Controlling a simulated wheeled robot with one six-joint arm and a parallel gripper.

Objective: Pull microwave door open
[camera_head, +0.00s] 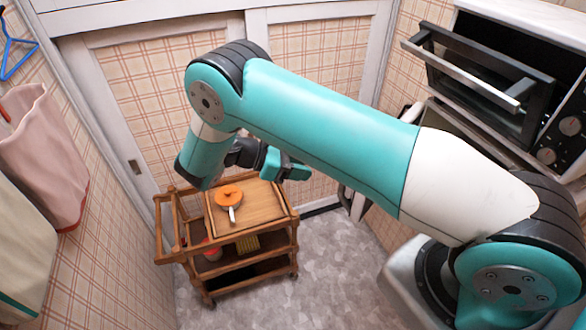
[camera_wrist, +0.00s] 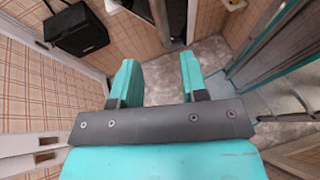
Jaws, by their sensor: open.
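The microwave (camera_head: 561,125) is a dark, oven-like box at the upper right of the head view, with round knobs on its front. Its black-framed door (camera_head: 490,70) appears tilted outward, partly open, with a long silver handle (camera_head: 465,76) along its outer edge. My gripper (camera_head: 287,168) is in the middle of the head view, well left of and apart from the door and handle. In the wrist view my gripper (camera_wrist: 157,76) shows two teal fingers spread apart with nothing between them. I cannot surely identify the microwave in the wrist view.
A wooden cart (camera_head: 283,218) with a board and an orange item (camera_head: 229,198) on top stands below my gripper. Sliding doors (camera_head: 150,100) line the back wall. Pink cloth (camera_head: 45,150) hangs at left. Grey floor (camera_head: 330,270) is free right of the cart.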

